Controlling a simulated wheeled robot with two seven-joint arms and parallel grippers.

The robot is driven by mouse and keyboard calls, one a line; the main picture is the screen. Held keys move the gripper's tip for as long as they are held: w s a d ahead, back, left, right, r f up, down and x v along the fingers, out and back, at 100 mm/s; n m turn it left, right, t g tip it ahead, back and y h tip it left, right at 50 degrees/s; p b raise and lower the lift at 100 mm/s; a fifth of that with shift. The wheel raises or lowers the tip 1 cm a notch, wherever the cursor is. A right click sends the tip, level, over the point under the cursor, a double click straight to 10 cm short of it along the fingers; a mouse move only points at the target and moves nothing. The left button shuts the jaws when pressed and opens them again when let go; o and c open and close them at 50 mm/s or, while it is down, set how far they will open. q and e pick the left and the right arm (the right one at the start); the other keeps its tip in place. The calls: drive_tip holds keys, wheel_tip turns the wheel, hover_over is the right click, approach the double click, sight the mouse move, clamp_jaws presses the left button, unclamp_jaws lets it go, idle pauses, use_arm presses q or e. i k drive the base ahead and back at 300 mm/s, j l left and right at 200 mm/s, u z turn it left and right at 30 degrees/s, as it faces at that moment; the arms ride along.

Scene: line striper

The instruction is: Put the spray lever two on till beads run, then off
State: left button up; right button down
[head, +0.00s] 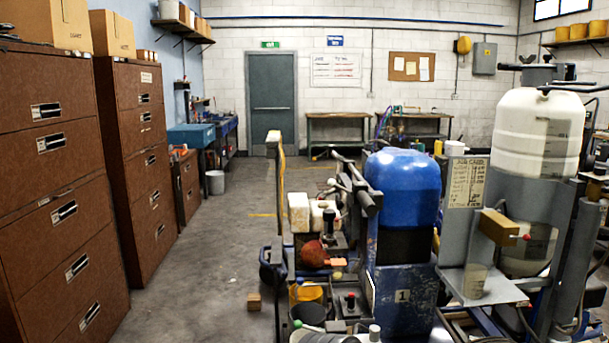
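The line striper fills the right half of the head view. It has a blue tank (403,185) above a blue panel marked 1 (402,296), and a large white tank (538,125) at the right. A small tan box (498,227) with a red knob (527,237) at its right side stands above a grey shelf (505,291). A pale cup (475,281) sits on the shelf. I see no legible mark 2, so I cannot tell which part is spray lever two. No beads are visible. Neither of my grippers is in view.
A job card (466,184) stands between the tanks. Buckets, a red lump (314,254) and small knobs crowd the striper's left side. Brown drawer cabinets (54,185) line the left wall. The grey floor (210,270) between is mostly clear, with a small wooden block (254,301).

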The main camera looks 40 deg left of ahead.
sight(331, 181)
drive_tip(key=j+u, duration=0.2)
drive_tip(key=j, duration=3.85)
